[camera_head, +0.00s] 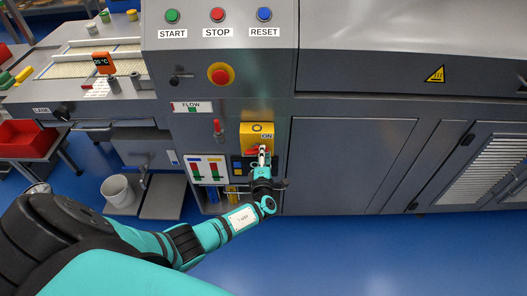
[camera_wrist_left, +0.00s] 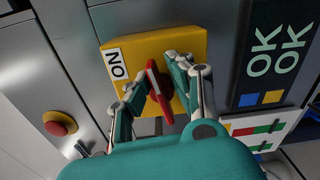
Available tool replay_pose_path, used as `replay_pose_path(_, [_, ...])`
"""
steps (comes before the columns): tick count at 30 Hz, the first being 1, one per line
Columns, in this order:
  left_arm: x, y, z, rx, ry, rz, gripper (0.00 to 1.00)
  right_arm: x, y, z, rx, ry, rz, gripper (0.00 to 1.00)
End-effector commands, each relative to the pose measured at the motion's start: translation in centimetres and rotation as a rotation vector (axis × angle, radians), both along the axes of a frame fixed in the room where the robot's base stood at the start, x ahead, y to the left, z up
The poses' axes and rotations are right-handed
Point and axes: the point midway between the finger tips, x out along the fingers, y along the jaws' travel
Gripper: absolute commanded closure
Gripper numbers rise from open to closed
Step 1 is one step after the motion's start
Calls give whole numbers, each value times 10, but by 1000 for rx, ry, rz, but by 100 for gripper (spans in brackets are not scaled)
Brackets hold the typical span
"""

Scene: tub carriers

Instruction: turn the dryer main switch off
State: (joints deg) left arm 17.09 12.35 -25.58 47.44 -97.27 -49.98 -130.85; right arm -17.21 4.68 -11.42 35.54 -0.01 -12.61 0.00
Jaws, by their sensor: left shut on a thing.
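The dryer main switch is a red handle (camera_wrist_left: 158,88) on a yellow plate (camera_head: 257,129) on the front of the grey machine. My left gripper (camera_head: 263,155) reaches the switch from below in the head view. In the left wrist view its fingers (camera_wrist_left: 158,90) are on either side of the red handle, shut on it. The fingers hide part of the handle in the head view. My right gripper is not in view.
Green START (camera_head: 172,16), red STOP (camera_head: 217,15) and blue RESET (camera_head: 264,14) buttons sit above. A red button on yellow (camera_head: 221,75) and a small red lever (camera_head: 217,128) are left of the switch.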

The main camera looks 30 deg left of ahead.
Motion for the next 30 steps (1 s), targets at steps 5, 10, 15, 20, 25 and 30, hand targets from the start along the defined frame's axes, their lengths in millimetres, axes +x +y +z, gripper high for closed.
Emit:
replay_pose_path(5, [2,7,7,90,34,14,100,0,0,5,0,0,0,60])
replay_pose_path(10, [3,7,6,133,59,13,100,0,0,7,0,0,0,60])
replay_pose_path(15, [4,7,6,153,68,13,100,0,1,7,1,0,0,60])
replay_pose_path(20, [4,6,7,156,70,12,100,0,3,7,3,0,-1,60])
replay_pose_path(25, [4,6,7,157,69,12,100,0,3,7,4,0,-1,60])
replay_pose_path(30, [4,6,7,156,69,12,67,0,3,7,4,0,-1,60])
